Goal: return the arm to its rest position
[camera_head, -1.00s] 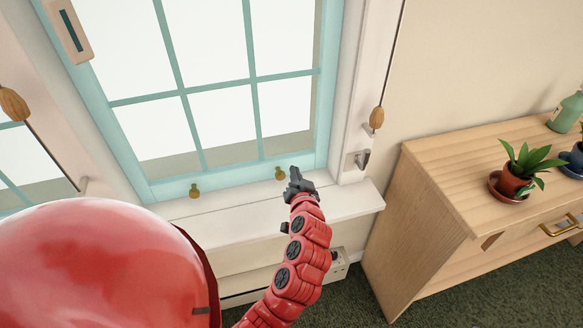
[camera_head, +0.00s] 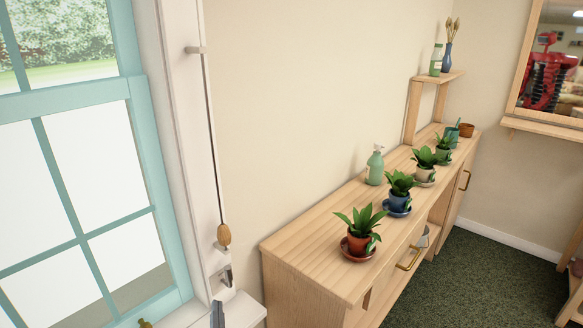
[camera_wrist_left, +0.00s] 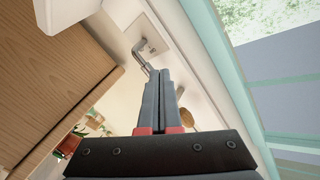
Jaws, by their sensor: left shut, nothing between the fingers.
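My left gripper (camera_head: 217,314) shows only as a dark fingertip at the bottom edge of the head view, near the window sill. In the left wrist view its two dark fingers (camera_wrist_left: 159,78) lie together, shut and empty. They point toward a metal latch handle (camera_wrist_left: 143,54) on the white window frame. I cannot tell the gap between the fingertips and the handle. The rest of my left arm is outside the head view. My right gripper is in neither current view.
The teal-framed window (camera_head: 148,150) fills the left side, with a wooden cord pull (camera_head: 224,235) beside it. A wooden cabinet (camera_head: 300,250) along the wall carries several potted plants and a green bottle (camera_head: 375,166). Green carpet (camera_head: 480,285) lies open at the lower right.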

